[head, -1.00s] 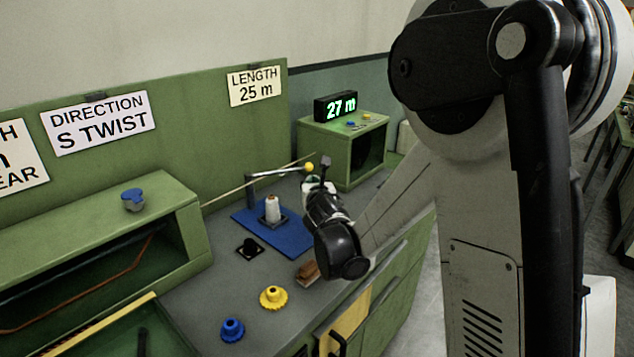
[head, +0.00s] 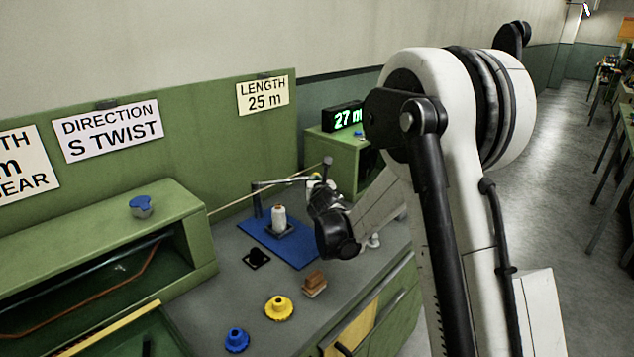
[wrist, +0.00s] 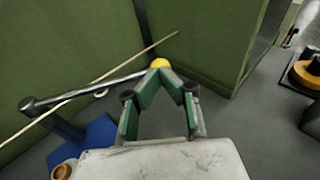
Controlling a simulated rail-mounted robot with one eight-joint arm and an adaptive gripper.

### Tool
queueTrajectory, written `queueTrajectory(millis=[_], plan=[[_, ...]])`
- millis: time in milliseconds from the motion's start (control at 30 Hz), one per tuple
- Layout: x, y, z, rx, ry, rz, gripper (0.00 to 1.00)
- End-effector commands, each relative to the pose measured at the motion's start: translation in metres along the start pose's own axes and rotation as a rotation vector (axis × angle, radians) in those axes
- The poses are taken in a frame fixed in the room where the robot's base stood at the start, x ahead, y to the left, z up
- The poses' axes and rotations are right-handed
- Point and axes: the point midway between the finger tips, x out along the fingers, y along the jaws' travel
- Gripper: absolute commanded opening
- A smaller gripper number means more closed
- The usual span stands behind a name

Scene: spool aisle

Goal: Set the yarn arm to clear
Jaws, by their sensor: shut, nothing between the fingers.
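In the head view my gripper (head: 317,181) covers most of the ball. No mark for the clear position is readable here.
A white yarn cone (head: 279,217) stands on the blue plate (head: 296,251). A thin pale rod (head: 240,200) runs behind the bar. A green box (head: 352,158) with a 27 m display (head: 347,118) stands beyond. Yellow (head: 279,308) and blue (head: 236,340) knobs lie in front.

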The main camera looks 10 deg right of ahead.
Motion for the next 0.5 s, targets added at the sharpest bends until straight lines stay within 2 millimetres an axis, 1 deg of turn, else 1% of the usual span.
queueTrajectory(millis=[133, 333, 500], plan=[[0.003, 0.0, 0.0, 0.0, 0.0, 0.0, 0.0], [0.02, 0.001, 0.002, 0.001, 0.001, 0.0, 0.0], [0.019, 0.001, 0.003, 0.001, 0.001, 0.0, 0.0]])
